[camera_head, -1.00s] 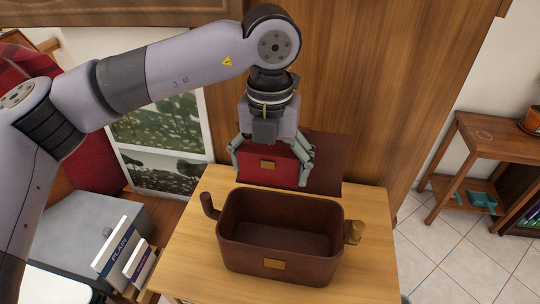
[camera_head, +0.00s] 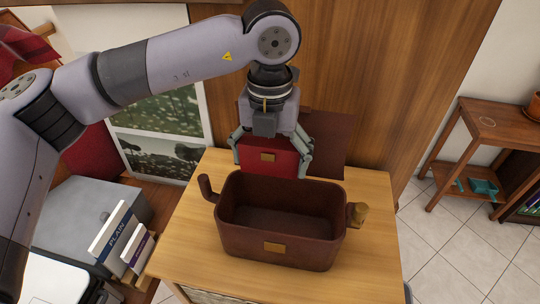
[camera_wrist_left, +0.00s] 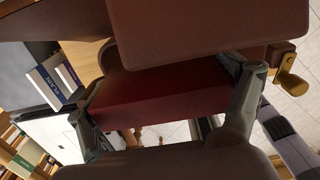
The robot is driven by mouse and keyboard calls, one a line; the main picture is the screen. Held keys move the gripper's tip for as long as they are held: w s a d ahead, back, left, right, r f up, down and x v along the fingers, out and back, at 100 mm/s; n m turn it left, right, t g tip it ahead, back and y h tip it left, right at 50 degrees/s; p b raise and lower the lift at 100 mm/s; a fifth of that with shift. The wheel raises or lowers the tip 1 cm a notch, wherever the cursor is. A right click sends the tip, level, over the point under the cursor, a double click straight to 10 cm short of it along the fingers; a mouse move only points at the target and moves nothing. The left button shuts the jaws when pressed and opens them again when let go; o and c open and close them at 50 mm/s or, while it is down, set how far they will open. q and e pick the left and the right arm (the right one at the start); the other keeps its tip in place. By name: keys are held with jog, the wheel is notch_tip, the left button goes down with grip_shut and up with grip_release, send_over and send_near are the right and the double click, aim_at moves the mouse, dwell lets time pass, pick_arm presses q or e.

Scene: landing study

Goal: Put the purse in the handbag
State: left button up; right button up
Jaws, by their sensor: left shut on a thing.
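The purse (camera_head: 268,158) is a small red box shape with a gold clasp. My left gripper (camera_head: 272,160) is shut on it from above, with one finger at each end. The purse is held upright just behind the handbag's back rim in the head view. The handbag (camera_head: 275,247) is a brown open box with a gold plate on its front, standing on the wooden table; its inside looks empty. In the left wrist view, the purse (camera_wrist_left: 170,102) spans between the two fingers. My right gripper is not in view.
A dark brown flat panel (camera_head: 327,145) stands behind the purse against the wooden wall. A brown handle stub and a gold knob (camera_head: 357,214) stick out at the handbag's sides. Bare tabletop (camera_head: 370,265) lies around the handbag. Books (camera_head: 118,238) stand at the left.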

aim_at(270, 174)
pick_arm(q)
jog(key=shift+f+b, duration=2)
jog(key=shift+f, duration=0.3)
jog(key=o, duration=1)
jog(key=shift+o, duration=0.2)
jog(key=shift+r, duration=0.15)
jog(key=shift+r+p, duration=3.15)
jog(key=shift+r, duration=2.8)
